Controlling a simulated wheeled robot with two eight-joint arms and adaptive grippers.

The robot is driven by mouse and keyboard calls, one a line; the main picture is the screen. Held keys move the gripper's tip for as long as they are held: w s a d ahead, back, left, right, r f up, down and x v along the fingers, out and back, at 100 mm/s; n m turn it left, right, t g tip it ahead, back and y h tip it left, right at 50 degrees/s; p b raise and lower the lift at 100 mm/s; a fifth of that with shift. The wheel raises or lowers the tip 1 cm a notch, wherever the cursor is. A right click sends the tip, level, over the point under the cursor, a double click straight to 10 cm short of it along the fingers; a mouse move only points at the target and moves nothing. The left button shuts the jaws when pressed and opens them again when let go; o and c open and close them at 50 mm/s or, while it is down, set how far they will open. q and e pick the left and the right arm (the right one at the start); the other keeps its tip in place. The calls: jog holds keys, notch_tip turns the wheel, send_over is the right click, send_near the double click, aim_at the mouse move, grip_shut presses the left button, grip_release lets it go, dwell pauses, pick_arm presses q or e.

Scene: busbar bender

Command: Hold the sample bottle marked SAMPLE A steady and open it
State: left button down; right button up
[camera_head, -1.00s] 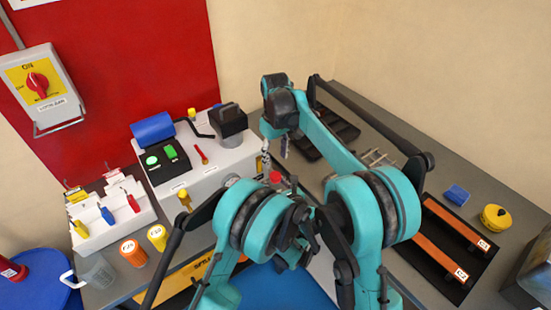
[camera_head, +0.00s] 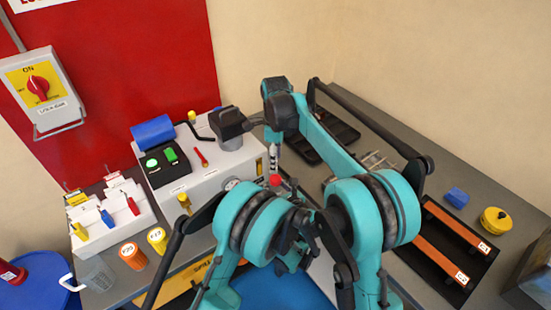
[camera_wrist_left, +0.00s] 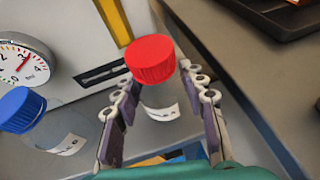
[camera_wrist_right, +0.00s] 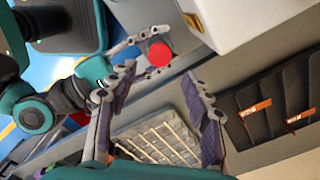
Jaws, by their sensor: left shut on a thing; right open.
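The bottle with the red cap (camera_wrist_left: 150,58) stands between the fingers of my left gripper (camera_wrist_left: 158,82); its clear body carries a white label I cannot read. My left gripper is shut on this bottle below the cap, which is still on. The red cap also shows in the head view (camera_head: 275,180) and in the right wrist view (camera_wrist_right: 159,54). My right gripper (camera_wrist_right: 158,80) is open and empty. Its fingers point towards the red cap but are apart from it. In the head view, my right gripper (camera_head: 273,153) hangs just above the cap.
A second bottle with a blue cap (camera_wrist_left: 20,108) stands close beside the held one, near a round dial gauge (camera_wrist_left: 22,60). The white bender machine (camera_head: 205,165) is behind to the left. A black tray with copper bars (camera_head: 445,250) lies at right.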

aim_at(276, 178)
jog(key=m, duration=0.4)
jog(key=shift+f, duration=0.1)
notch_tip(276, 178, down, 8)
jog(key=shift+r, duration=0.1)
